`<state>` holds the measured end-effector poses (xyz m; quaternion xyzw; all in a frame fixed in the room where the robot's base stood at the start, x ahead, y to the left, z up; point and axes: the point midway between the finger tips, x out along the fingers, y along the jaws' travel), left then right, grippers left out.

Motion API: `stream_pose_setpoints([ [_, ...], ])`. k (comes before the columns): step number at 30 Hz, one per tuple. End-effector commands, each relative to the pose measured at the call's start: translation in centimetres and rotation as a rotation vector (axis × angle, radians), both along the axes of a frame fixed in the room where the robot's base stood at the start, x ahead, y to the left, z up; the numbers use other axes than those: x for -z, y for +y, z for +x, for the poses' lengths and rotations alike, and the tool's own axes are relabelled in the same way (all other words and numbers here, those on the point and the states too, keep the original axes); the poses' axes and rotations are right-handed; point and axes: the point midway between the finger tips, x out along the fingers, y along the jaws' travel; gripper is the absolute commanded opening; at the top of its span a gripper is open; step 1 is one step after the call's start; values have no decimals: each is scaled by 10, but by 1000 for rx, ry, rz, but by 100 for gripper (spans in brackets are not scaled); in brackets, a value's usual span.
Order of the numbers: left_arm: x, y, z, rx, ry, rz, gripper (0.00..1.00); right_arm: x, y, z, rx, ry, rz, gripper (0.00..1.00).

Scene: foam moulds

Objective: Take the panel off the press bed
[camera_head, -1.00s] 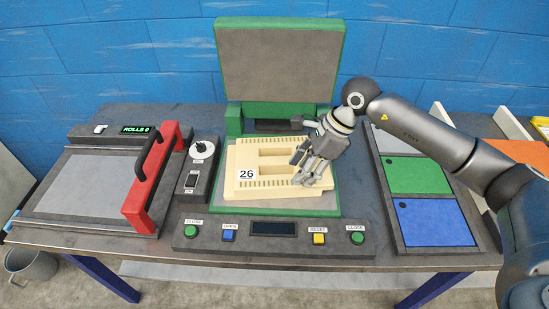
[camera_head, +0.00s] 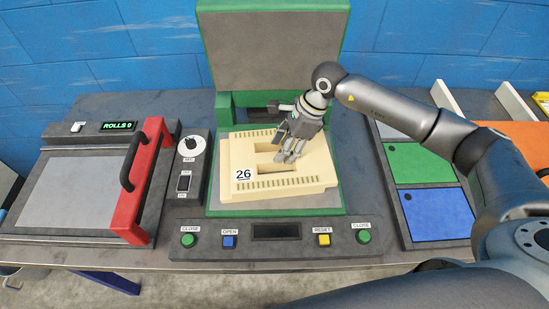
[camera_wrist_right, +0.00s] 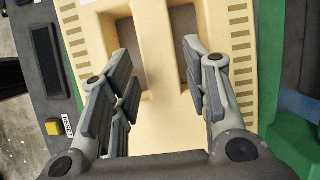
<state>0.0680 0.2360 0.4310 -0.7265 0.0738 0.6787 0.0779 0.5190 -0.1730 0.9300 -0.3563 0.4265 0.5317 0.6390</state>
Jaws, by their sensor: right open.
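The cream foam panel (camera_head: 310,178), marked 26, lies flat on the press bed (camera_head: 335,201) inside the green frame. It has rectangular recesses and rows of slots along its edges. The press lid (camera_head: 272,50) stands open behind it. My right gripper (camera_head: 289,153) is over the panel's middle, pointing down, with its fingers apart. In the right wrist view the open fingers (camera_wrist_right: 160,85) have a raised bar of the panel (camera_wrist_right: 155,45) between them, with recesses on both sides. Whether the fingers touch the panel, I cannot tell. My left gripper is not in view.
A control strip (camera_head: 275,244) with green, blue and yellow buttons runs in front of the press. A roller unit (camera_head: 80,190) with a red bar (camera_head: 145,180) stands at the left. Green (camera_head: 418,164) and blue (camera_head: 436,213) mats lie at the right.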

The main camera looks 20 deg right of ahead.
Motion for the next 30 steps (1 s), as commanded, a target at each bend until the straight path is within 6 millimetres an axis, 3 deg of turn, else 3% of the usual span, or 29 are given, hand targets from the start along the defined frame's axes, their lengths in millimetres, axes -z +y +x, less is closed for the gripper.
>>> stream_pose_setpoints([
  [5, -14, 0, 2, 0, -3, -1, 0, 12, 11, -1, -2, 4, 2, 43],
  [13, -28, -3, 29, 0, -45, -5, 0, 44, 26, 1, 1, 1, 1, 43],
  [30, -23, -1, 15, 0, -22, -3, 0, 49, 26, 2, 0, -1, 1, 43],
])
